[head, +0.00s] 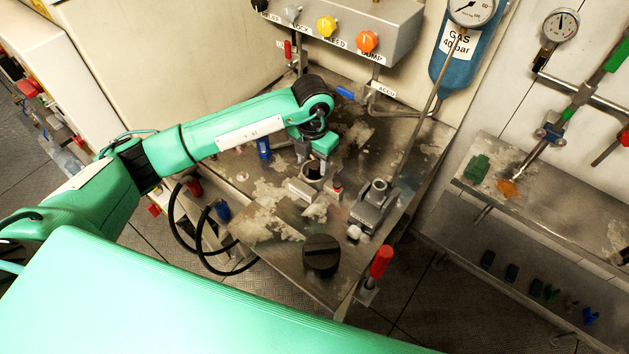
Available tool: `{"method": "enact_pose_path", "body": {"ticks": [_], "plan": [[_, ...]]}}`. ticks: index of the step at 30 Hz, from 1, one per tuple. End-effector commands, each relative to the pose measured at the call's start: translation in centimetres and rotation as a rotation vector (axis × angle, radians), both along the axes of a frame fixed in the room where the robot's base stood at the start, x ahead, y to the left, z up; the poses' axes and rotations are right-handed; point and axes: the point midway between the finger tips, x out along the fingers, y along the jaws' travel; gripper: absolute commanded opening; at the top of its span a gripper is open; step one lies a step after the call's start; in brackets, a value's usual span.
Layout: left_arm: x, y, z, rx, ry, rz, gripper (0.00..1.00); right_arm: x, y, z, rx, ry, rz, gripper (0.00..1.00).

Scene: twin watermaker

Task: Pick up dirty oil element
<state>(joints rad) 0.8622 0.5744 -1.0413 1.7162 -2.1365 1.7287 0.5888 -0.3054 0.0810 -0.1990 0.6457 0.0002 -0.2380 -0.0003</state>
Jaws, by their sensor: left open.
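My left arm reaches in from the left over a worn metal bench (265,222). I cannot tell whether the fingers touch anything. A round black cap (321,254) lies on the bench nearer the front edge. My right gripper is not in view.
A grey metal fitting (376,205) stands right of the housing. A red-handled part (380,262) rises at the bench's front right corner. A control box (345,30) with coloured knobs and a blue gas cylinder (455,72) stand behind. Black hoses (205,235) loop at the left.

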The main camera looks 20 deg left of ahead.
Motion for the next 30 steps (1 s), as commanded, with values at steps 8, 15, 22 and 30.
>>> {"method": "enact_pose_path", "body": {"ticks": [8, 15, 22, 30], "plan": [[-0.01, -0.06, -1.40, 0.000, -0.001, -0.001, 0.53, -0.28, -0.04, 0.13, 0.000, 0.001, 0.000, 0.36], [-0.01, -0.07, -1.36, 0.000, -0.001, -0.001, 0.25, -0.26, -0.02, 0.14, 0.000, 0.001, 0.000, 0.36], [0.01, -0.07, -1.32, 0.000, -0.001, -0.001, 0.07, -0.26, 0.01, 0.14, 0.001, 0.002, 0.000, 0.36], [0.06, -0.07, -0.81, -0.002, -0.002, -0.001, 0.07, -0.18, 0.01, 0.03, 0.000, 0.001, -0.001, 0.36]]}}
